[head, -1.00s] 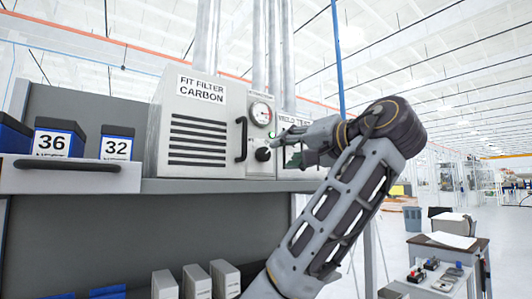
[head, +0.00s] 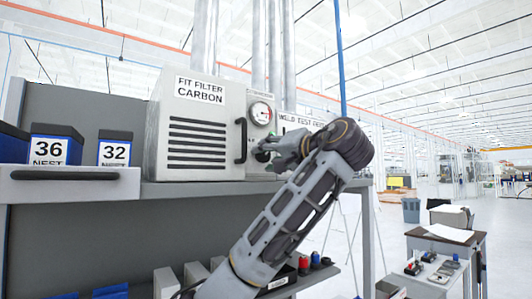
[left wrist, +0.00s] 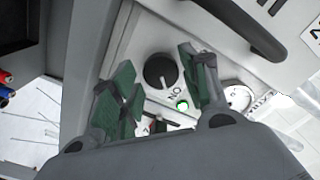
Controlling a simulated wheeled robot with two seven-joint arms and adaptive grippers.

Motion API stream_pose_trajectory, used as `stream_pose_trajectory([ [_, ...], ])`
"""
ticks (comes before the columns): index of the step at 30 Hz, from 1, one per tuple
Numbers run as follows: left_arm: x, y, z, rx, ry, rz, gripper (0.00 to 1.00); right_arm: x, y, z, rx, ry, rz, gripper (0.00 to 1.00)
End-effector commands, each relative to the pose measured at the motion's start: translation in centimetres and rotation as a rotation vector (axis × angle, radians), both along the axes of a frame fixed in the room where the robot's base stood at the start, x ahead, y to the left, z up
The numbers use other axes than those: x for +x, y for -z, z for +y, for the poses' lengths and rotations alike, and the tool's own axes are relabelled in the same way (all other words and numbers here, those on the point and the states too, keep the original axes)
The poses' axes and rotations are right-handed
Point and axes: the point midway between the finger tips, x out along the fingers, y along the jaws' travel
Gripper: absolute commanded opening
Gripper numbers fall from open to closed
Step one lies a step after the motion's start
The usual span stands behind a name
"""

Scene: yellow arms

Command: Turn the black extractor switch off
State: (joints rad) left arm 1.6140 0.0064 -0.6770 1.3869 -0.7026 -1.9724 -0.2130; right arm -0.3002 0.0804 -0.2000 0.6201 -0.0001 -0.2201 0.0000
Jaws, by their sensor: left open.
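The black extractor switch (left wrist: 160,71) is a round knob with a pale pointer line on a light grey panel. In the left wrist view an ON label, upside down, and a lit green lamp (left wrist: 182,104) are beside it; the pointer points roughly toward that label. My left gripper (left wrist: 156,60) is open with green-padded fingers, one on each side of the knob in the picture. I cannot tell whether they touch it. In the head view my left gripper (head: 270,148) is in front of the panel and partly covers the knob. My right gripper is not in view.
The carbon filter box (head: 196,140) with a black handle (head: 241,140) stands left of the knob. A round gauge (head: 261,112) is above it. The boxes stand on a grey shelf (head: 200,188). Blue numbered bins (head: 50,146) are at the left.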

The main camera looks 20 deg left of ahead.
Motion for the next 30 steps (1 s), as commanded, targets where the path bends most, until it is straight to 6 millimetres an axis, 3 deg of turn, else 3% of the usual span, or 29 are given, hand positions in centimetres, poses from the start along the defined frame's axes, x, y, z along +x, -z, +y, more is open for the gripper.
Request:
stream_pose_trajectory([
  [6, 0.88, -0.10, 1.18, 0.001, -0.001, 0.000, 0.45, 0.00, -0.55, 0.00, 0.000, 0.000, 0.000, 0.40],
  [17, 1.02, -0.01, 1.33, 0.000, 0.000, 0.000, 0.45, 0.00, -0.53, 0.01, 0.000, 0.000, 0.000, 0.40],
  [24, 1.01, -0.01, 1.32, 0.001, 0.001, 0.000, 0.14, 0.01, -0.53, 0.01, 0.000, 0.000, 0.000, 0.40],
  [30, 1.03, 0.02, 1.31, -0.004, 0.001, -0.004, 0.12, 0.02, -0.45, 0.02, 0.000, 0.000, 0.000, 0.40],
])
